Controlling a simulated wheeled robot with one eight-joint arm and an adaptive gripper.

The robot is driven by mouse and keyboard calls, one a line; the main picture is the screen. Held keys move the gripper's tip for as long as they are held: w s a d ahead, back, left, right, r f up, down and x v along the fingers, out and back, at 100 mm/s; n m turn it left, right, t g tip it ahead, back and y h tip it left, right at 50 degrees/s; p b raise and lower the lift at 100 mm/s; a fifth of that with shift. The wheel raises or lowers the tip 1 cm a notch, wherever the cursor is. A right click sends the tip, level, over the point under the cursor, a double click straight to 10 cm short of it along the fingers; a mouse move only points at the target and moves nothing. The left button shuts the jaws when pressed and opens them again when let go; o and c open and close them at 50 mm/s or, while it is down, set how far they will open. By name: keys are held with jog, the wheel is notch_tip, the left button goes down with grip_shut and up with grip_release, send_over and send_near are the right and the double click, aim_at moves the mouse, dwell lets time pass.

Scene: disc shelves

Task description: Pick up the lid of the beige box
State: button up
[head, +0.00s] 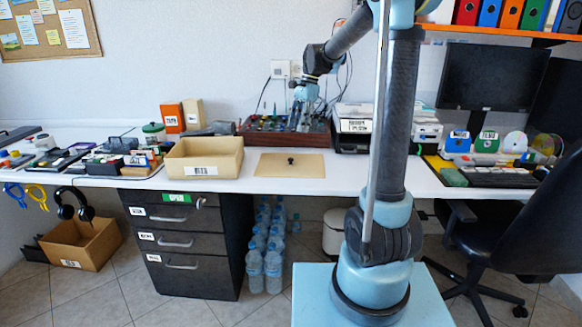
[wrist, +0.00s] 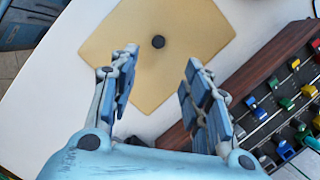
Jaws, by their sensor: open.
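The beige box (head: 205,158) stands open on the white desk, with a barcode label on its front. Its lid (head: 270,165) lies flat on the desk just to the right of the box, with a small dark round knob (head: 291,161) in the middle. In the wrist view the lid (wrist: 190,28) shows at the top, its dark knob (wrist: 158,41) beyond and between my fingertips. My gripper (head: 303,112) is open and empty above the back of the desk, behind the lid. It also shows in the wrist view (wrist: 160,60), not touching the lid.
A dark red-brown rack (head: 262,137) with coloured pieces stands behind the lid, close to my gripper; it also shows in the wrist view (wrist: 255,85). A printer (head: 352,128) stands to its right. The desk (head: 335,180) right of the lid is clear.

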aim_at(291, 159)
jog(key=x, duration=1.3)
jog(key=shift+s+d+f, duration=0.1)
jog(key=shift+f, duration=0.25)
grip_shut()
